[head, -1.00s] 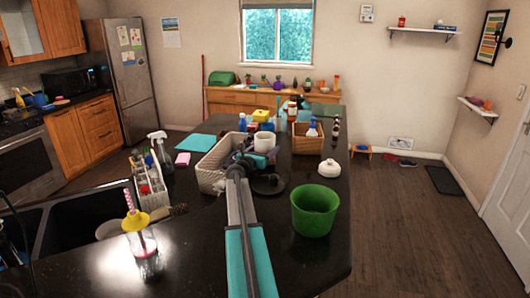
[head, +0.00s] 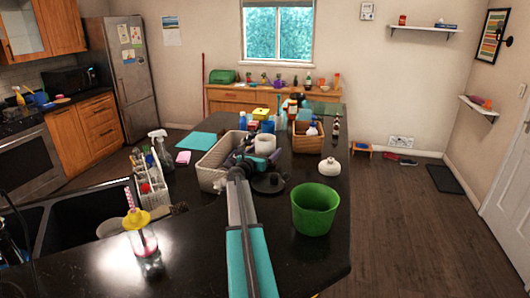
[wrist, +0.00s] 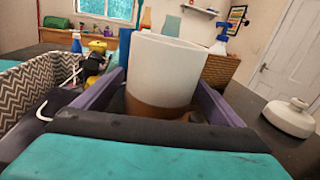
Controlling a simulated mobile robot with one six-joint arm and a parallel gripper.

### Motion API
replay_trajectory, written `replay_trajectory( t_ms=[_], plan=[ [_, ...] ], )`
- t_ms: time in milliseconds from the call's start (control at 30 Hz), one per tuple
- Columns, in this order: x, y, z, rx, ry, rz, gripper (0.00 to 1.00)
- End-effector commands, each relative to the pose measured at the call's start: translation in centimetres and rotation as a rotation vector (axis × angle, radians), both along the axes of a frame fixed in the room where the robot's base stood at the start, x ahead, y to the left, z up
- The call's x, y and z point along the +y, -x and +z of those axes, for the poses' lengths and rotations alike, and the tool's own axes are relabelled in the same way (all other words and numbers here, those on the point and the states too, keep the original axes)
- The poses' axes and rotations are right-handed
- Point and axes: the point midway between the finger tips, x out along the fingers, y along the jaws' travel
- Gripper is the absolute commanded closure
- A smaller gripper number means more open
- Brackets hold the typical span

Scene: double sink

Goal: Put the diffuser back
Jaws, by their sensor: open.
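A white cylinder with a brown lower band, which looks like the diffuser (wrist: 165,70), stands upright between the purple fingers of my gripper (wrist: 163,98) in the wrist view. In the head view its white body (head: 265,144) shows just beyond my gripper (head: 256,162), beside the patterned basket. My gripper is open, with one finger on each side of the cylinder; I cannot tell whether either touches it. Its bottom is hidden behind the gripper. A white domed lid with a knob (head: 330,167) lies on the counter to the right; it also shows in the wrist view (wrist: 290,117).
A patterned basket (head: 207,176) with items stands left of my gripper. A green bucket (head: 314,210) is at the right, and a dark round object (head: 269,184) lies close by. A brown wicker basket (head: 308,140) and several bottles stand behind.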

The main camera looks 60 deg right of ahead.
Motion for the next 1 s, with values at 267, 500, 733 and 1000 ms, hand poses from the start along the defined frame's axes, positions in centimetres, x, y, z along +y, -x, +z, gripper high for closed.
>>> replay_trajectory(
  t_ms=[267, 500, 733, 1000],
  plan=[
    [0.2, 0.1, 0.2, 0.000, 0.000, 0.000, 0.09],
    [2.2, 0.4, 0.1, -0.001, 0.000, 0.000, 0.09],
    [4.8, 0.6, 0.1, 0.000, 0.001, 0.000, 0.09],
    [7.9, 1.0, 0.1, -0.001, 0.000, 0.000, 0.09]
  ],
)
